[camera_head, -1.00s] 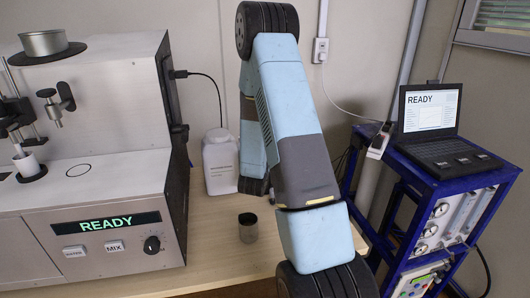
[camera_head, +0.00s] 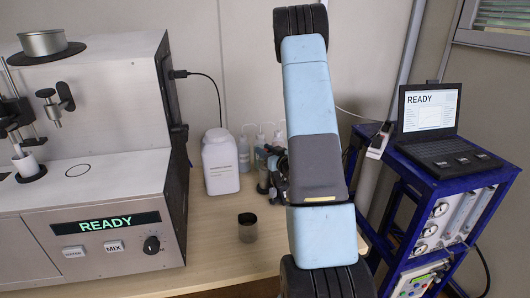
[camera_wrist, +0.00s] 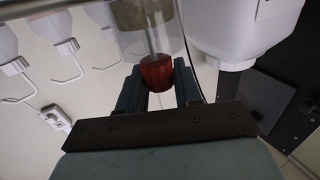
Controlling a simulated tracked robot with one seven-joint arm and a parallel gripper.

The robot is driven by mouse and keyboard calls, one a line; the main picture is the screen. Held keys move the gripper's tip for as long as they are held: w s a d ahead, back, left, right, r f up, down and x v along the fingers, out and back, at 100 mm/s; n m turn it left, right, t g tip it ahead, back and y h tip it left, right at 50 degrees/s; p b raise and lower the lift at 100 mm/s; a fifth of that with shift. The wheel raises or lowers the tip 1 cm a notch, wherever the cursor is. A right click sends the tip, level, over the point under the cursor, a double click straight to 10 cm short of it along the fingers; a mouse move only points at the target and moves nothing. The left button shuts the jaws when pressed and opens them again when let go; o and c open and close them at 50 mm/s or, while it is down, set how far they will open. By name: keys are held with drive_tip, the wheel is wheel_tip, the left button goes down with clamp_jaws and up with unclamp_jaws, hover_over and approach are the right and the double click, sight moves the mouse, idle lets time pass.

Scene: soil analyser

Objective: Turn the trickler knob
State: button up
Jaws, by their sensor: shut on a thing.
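The red trickler knob (camera_wrist: 157,74) shows in the wrist view, at the end of a thin metal rod. The rod runs into a clear or grey cylinder-like body (camera_wrist: 146,28) at the top of the view. My gripper (camera_wrist: 160,84) has its two dark fingers on either side of the knob, shut on it. In the head view my arm covers most of this area, and I cannot make out the knob there. Dark parts show just left of my arm, too unclear to tell apart.
A white bottle (camera_head: 220,162) stands on the wooden table (camera_head: 215,235), with a small dark-rimmed cup (camera_head: 247,228) before it. Wash bottles (camera_head: 262,142) stand at the back. The analyser (camera_head: 90,150), reading READY, is left; a blue rack (camera_head: 430,195) with a laptop (camera_head: 430,115) is right.

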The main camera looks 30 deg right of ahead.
drive_tip(key=n+g+y, duration=0.1)
drive_tip(key=n+y, duration=0.1)
drive_tip(key=y, duration=0.1)
drive_tip(key=n+g+y, duration=0.1)
drive_tip(key=n+y, duration=0.2)
drive_tip(key=y, duration=0.1)
drive_tip(key=shift+d+g, duration=0.1)
drive_tip(key=shift+g, duration=0.3)
drive_tip(key=shift+n+g+y, duration=2)
drive_tip(key=shift+g+y, duration=0.1)
drive_tip(key=shift+y, duration=0.3)
drive_tip(key=o, duration=0.9)
drive_tip(key=shift+o, duration=0.2)
drive_tip(key=v, duration=1.1)
drive_tip(key=shift+d, duration=0.35)
